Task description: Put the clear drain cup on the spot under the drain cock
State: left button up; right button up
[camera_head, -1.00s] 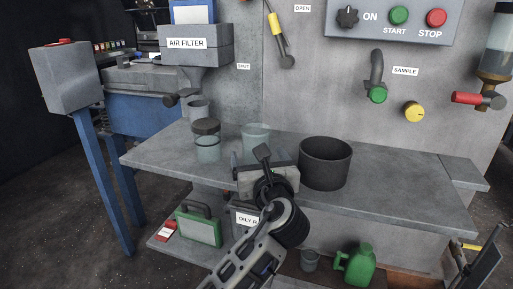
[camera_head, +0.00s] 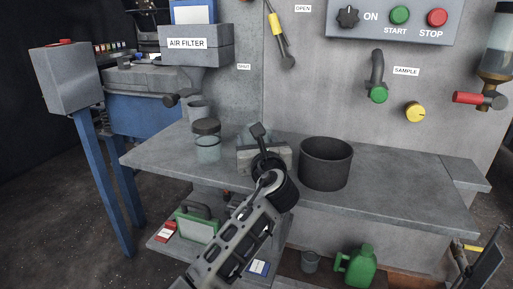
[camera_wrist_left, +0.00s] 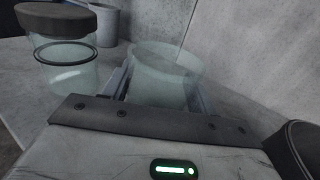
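The clear cup (camera_wrist_left: 160,78) stands upright on the bench in the left wrist view. In the head view only part of it (camera_head: 245,134) shows, behind my left gripper. My left gripper (camera_wrist_left: 160,88) is open, with one finger on each side of the cup; I cannot tell whether they touch it. A green-handled cock (camera_head: 378,94) sticks out of the wall by the SAMPLE label. A red-handled cock (camera_head: 478,99) sits under a glass bowl at the right. No label names the drain cock. My right gripper does not show.
A lidded clear jar (camera_head: 207,147) stands left of the cup, with a grey mug (camera_head: 197,109) behind it. A large dark pot (camera_head: 326,165) stands right of my gripper. The right part of the bench (camera_head: 400,185) is clear. The wall is close behind the cup.

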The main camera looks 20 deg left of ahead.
pick_arm(q)
jog(key=c, duration=0.3)
jog(key=shift+r, duration=0.1)
